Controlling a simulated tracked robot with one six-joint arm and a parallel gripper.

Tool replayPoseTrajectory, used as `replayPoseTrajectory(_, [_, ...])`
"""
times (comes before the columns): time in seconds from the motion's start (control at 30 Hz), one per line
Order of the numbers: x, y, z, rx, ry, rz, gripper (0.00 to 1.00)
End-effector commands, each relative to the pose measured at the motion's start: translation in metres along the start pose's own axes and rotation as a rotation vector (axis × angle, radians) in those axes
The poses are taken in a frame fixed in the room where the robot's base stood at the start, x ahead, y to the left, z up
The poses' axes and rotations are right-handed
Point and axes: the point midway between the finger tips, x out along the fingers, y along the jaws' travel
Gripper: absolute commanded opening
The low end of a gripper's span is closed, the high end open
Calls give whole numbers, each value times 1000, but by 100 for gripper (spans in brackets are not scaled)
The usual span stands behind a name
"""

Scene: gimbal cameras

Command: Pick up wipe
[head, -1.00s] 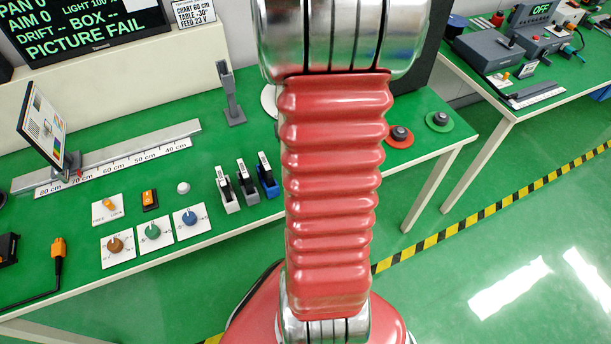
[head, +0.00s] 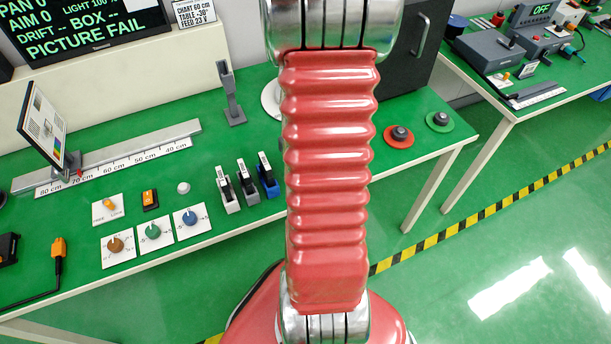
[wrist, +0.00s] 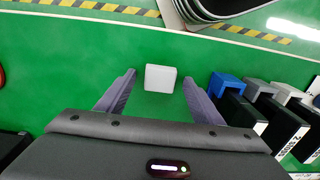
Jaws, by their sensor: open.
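A small white block-like item, which looks like the wipe (wrist: 160,78), lies on the green table top in the wrist view. My gripper (wrist: 158,88) is open, its two purple-grey fingers spread to the left and right of the wipe. The wipe shows between and slightly beyond the fingertips, and no contact is visible. I cannot tell the height of the fingers above the table. In the head view my red arm hides the gripper, and I cannot make out the wipe there.
Blue, grey and white clamp-like blocks (wrist: 228,84) stand close to the right finger. In the head view, dials (head: 153,232), a ruler rail (head: 120,160) and a tilted chart (head: 43,122) stand on the left. Red (head: 399,136) and green (head: 440,121) discs lie to the right.

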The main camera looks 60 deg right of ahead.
Motion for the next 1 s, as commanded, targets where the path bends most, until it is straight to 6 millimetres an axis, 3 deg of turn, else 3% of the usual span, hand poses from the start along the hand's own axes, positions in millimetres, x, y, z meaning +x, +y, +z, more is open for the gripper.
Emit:
replayPoseTrajectory(0.23, [0,0,0,0,0,0,60])
replayPoseTrajectory(0.83, [0,0,0,1,0,0,17])
replayPoseTrajectory(1.0, [0,0,0,1,0,0,17])
